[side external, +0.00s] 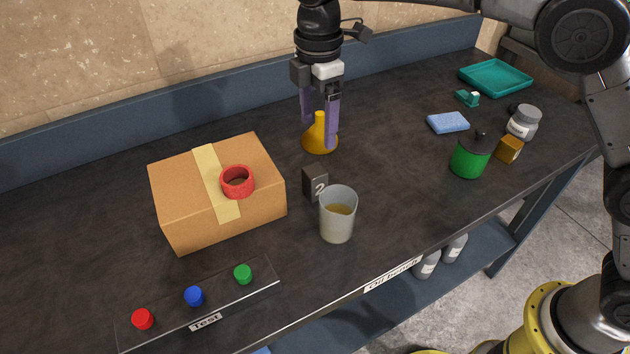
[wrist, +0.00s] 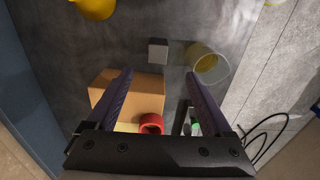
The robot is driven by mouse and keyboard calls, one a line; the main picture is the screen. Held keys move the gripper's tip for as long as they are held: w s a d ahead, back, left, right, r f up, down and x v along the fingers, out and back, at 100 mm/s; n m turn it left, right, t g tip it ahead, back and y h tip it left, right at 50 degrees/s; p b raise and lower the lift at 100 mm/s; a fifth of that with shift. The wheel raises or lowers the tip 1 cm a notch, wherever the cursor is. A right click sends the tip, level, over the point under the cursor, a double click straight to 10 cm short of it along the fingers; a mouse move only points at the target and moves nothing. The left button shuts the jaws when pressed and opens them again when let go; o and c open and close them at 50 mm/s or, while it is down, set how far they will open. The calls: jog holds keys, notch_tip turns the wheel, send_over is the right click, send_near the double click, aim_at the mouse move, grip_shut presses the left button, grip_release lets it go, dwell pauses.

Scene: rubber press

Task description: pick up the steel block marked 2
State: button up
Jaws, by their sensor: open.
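The steel block marked 2 (side external: 316,183) is a small dark grey cube on the bench, with a white 2 on the side facing the side camera. A clear beaker (side external: 337,222) of yellowish liquid stands close in front of it and may hide a little of it. In the wrist view the block (wrist: 158,51) shows as a grey square, left of the beaker (wrist: 208,66). My gripper (side external: 320,125) is open and empty, behind the block near the yellow funnel-shaped thing (side external: 320,141). In the wrist view the block lies beyond my fingertips (wrist: 158,73).
A cardboard box (side external: 175,200) with a red tape roll (side external: 237,181) on top stands left of the block. Red, blue and green buttons (side external: 194,295) line the front left. A green pot (side external: 470,158), sponge (side external: 448,122) and teal tray (side external: 496,77) are at right. Bench between is clear.

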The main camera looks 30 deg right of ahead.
aim_at(314, 170)
notch_tip(314, 170, down, 8)
jog(key=shift+a+f, duration=0.15)
jog(key=shift+w+f, duration=0.2)
jog(key=shift+f, duration=2.5)
grip_shut()
jog(key=shift+w+a+r, duration=0.1)
jog(key=shift+r, duration=0.15)
